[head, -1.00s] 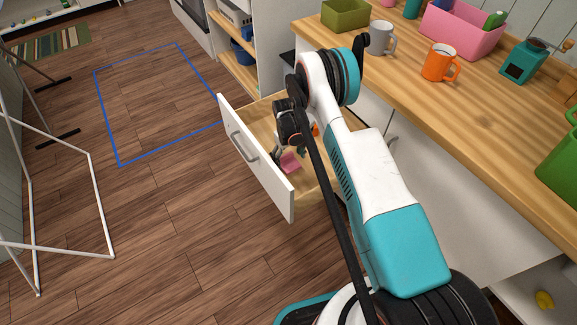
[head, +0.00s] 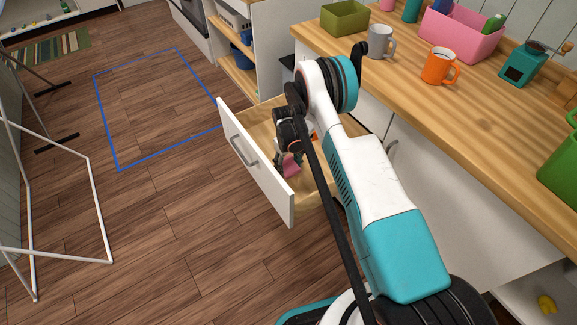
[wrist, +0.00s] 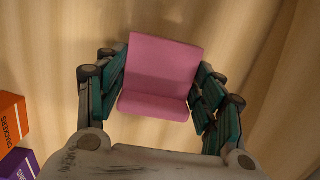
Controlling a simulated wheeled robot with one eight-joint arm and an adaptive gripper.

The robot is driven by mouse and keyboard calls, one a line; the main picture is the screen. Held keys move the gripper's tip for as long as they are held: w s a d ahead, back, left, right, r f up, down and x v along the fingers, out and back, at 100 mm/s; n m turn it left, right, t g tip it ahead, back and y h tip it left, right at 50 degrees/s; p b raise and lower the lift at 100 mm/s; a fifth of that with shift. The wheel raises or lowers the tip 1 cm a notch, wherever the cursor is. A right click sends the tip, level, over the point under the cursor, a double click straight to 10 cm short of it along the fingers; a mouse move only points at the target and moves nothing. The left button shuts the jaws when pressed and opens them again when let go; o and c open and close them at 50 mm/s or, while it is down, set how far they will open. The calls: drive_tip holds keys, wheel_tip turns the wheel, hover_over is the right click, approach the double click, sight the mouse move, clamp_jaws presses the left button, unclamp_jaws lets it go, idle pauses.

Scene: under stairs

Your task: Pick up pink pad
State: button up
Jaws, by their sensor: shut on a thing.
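The pink pad (wrist: 163,68) is a folded-looking pink piece between the two teal-padded fingers of my gripper (wrist: 160,95) in the wrist view. The fingers press on its left and right sides, and the gripper is shut on it. In the head view the pad (head: 291,166) shows as a small pink patch inside the open drawer (head: 250,160). My gripper (head: 283,155) reaches down into that drawer, partly hidden by my arm. I cannot tell whether the pad still touches the drawer floor.
An orange crackers box (wrist: 12,122) and a purple box (wrist: 18,165) lie at left in the wrist view. The wooden counter (head: 440,110) holds an orange mug (head: 438,68), a grey mug (head: 380,42) and a pink bin (head: 462,38).

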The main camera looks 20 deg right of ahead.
sight(289, 167)
wheel_tip(289, 167, up, 20)
drive_tip(key=p, duration=0.6)
drive_tip(key=shift+f, duration=0.1)
